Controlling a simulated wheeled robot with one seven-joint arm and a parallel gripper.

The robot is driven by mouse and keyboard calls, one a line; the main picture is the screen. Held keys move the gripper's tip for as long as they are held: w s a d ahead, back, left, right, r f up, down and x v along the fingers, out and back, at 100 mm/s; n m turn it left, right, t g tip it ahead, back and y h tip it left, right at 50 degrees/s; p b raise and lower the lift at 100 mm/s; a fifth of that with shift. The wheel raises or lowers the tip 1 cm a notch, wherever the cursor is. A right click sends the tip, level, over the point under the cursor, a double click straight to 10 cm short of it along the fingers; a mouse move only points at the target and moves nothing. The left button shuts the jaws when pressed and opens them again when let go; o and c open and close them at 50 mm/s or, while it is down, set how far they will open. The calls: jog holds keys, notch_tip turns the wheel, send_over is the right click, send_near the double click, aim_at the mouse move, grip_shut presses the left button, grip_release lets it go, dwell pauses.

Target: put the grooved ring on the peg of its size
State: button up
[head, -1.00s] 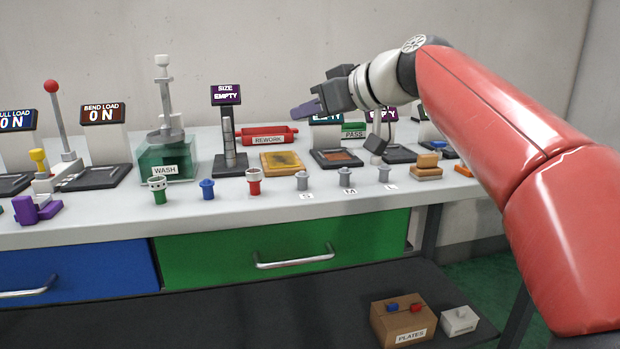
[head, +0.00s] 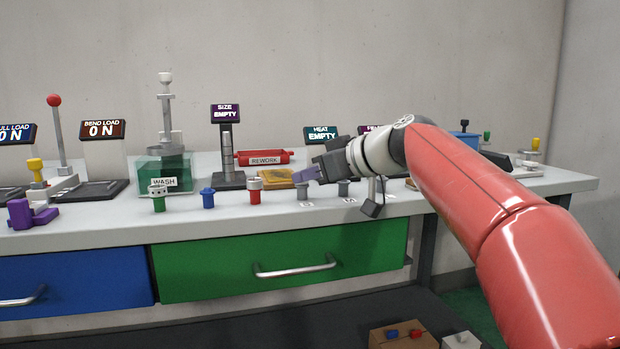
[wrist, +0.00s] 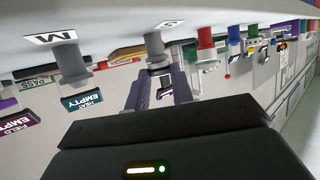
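My gripper (head: 306,175) is low over the front of the bench, beside the grey peg marked S (head: 303,194). In the wrist view its two purple fingers (wrist: 160,88) are apart, with the S peg (wrist: 157,58) showing between or just beyond them; I see nothing held. The grey M peg (head: 344,189) stands to the right, and the L peg is hidden by my arm. A red post (head: 254,195) carries a grey ring (head: 254,183). A green post (head: 159,204) carries a pale ring with dark marks (head: 158,190). I cannot tell which ring is grooved.
A bare blue post (head: 207,200) stands between the green and red ones. Behind are the wash tank (head: 163,172), the size stand (head: 228,150), a yellow pad (head: 280,178) and the red rework tray (head: 262,157). Purple blocks (head: 32,214) lie at the left.

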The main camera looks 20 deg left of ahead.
jog(key=o, duration=0.4)
jog(key=shift+o, duration=0.2)
jog(key=v, duration=1.2)
jog(key=shift+b, duration=0.4)
jog(key=s+d+f+m+h, duration=0.4)
jog(key=s+d+f, duration=0.3)
jog(key=f, duration=0.4)
jog(key=s+d+f+m+h, duration=0.4)
jog(key=s+d+f, duration=0.4)
jog(key=f, duration=0.4)
jog(key=s+d+f+m+h, duration=0.4)
jog(key=s+d+f, duration=0.3)
jog(key=s+f, duration=0.2)
notch_tip(320, 180, down, 3)
jog(key=shift+d+r+m+h, duration=0.1)
jog(key=shift+d+m+h, duration=0.25)
jog(key=shift+m, duration=0.45)
jog(key=shift+r, duration=0.15)
